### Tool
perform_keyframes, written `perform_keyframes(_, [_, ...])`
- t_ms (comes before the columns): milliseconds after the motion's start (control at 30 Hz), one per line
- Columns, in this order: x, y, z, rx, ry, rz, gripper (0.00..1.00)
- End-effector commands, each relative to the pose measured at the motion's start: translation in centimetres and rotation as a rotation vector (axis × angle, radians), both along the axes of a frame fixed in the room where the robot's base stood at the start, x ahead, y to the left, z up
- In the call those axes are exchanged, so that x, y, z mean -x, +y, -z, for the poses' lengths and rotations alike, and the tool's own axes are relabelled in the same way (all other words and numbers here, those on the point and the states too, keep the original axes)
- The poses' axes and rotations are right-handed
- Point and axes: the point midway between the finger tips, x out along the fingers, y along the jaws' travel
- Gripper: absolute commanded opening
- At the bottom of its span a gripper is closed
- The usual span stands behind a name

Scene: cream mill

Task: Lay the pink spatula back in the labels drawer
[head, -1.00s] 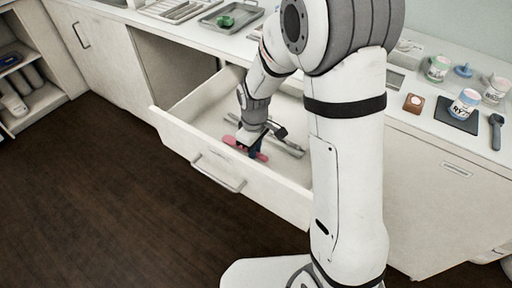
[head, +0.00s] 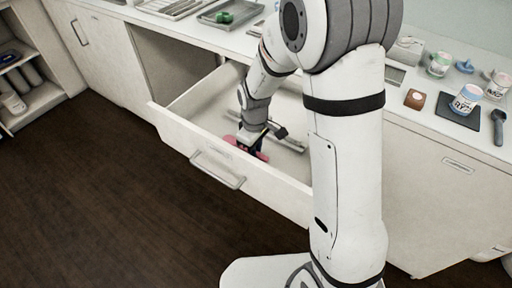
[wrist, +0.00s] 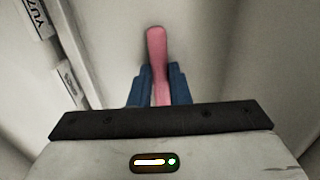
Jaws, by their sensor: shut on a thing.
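The pink spatula (wrist: 157,50) is between the blue fingers of my gripper (wrist: 158,85) in the wrist view, which are shut on it. Its pink end points away past the fingertips, over the pale drawer floor. In the head view the pink spatula (head: 262,156) shows in small parts on both sides of my gripper (head: 250,148), low inside the open drawer (head: 188,134). I cannot tell whether the spatula touches the drawer floor. My wrist hides its middle.
Grey bars (head: 291,144) lie in the drawer to the right of my gripper. Labelled pieces (wrist: 70,82) lie at the left in the wrist view. The counter above holds jars (head: 467,98), a green item (head: 224,17) on a tray and a dark scoop (head: 498,127).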

Motion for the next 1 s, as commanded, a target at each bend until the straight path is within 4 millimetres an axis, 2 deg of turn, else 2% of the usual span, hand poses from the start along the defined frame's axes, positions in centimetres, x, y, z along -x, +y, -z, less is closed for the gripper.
perform_keyframes(233, [0.0,0.0,0.1,0.0,0.0,0.001,0.0])
perform_keyframes(267, [0.0,0.0,0.1,0.0,0.0,0.001,0.17])
perform_keyframes(567, [0.0,-0.1,0.1,0.0,0.0,0.001,0.42])
perform_keyframes(833, [0.0,-0.1,-0.1,0.0,-0.001,0.002,0.42])
perform_keyframes(1000, [-0.1,-0.1,-2.4,-0.001,-0.005,0.002,0.42])
